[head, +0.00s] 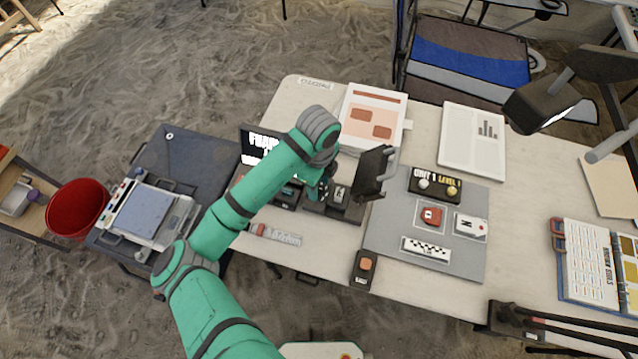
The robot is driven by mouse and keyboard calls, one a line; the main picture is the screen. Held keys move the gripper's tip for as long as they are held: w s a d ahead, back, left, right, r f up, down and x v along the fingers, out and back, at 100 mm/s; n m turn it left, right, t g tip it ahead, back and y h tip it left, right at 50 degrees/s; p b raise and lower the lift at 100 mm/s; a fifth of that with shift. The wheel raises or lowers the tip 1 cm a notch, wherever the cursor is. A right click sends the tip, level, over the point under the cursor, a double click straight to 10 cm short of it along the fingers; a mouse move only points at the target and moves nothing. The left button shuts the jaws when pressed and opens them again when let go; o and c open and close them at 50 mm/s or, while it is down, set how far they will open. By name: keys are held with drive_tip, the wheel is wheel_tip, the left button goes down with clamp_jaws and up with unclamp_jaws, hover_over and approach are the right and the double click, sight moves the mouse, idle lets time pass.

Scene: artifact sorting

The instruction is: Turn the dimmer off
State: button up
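A small dark box with an orange knob (366,264), which looks like the dimmer, sits at the table's near edge, just left of the grey mat's lower corner. Its knob setting is too small to read. My teal arm reaches up from the bottom left and bends at a grey wrist. My gripper (326,187) is below the wrist, over the dark tray and up and left of the orange-knobbed box, apart from it. The wrist and forearm largely hide the gripper, and its fingers cannot be made out clearly.
The dark tray (318,207) holds small items, and a dark upright piece (372,172) stands at its right. The grey mat (385,222) bears several small blocks. A black screen (258,140), papers, a binder (588,262) and a dark lamp (545,103) surround them.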

clamp_jaws()
drive_tip(key=shift+n, duration=0.3)
drive_tip(key=n, duration=0.4)
drive_tip(key=shift+w, duration=0.1)
drive_tip(key=n, duration=0.9)
drive_tip(key=shift+a+n, duration=0.1)
drive_tip(key=shift+n, duration=2)
